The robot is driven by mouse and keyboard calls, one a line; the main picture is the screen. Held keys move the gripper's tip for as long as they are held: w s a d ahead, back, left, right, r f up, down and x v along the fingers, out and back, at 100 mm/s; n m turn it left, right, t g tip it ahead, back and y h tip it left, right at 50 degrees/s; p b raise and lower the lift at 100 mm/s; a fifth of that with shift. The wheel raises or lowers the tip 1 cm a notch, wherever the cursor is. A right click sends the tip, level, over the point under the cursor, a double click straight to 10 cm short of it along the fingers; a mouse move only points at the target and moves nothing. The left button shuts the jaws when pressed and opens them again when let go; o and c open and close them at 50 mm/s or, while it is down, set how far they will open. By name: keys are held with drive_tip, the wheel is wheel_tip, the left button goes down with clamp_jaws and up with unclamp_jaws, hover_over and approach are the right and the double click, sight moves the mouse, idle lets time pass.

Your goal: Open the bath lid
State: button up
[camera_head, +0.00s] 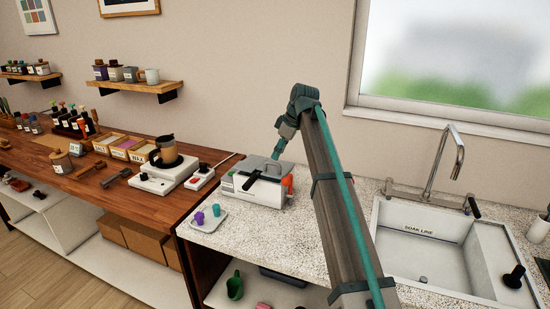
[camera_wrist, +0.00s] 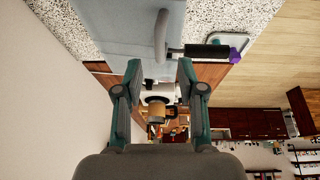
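The bath (camera_head: 254,190) is a white box on the speckled counter, with an orange part at its right side. Its grey lid (camera_head: 268,168) lies over the top and looks closed. A black handle grip (camera_head: 249,181) sticks out at the front left of the bath. In the wrist view the pale blue-grey lid (camera_wrist: 120,25) fills the upper part, with a curved grey bar and the black grip (camera_wrist: 208,51) at its right. My gripper (camera_wrist: 158,70) is open and empty, its fingertips close to the lid's edge. In the head view my gripper (camera_head: 280,149) is just above the lid's back.
A hotplate (camera_head: 165,178) with a dark pot (camera_head: 166,152) stands on the wooden bench further left. The sink (camera_head: 425,252) lies to the right, beyond my arm. A wall is behind.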

drive_tip(key=shift+p+x, duration=0.35)
drive_tip(key=shift+x, duration=1.8)
clamp_jaws()
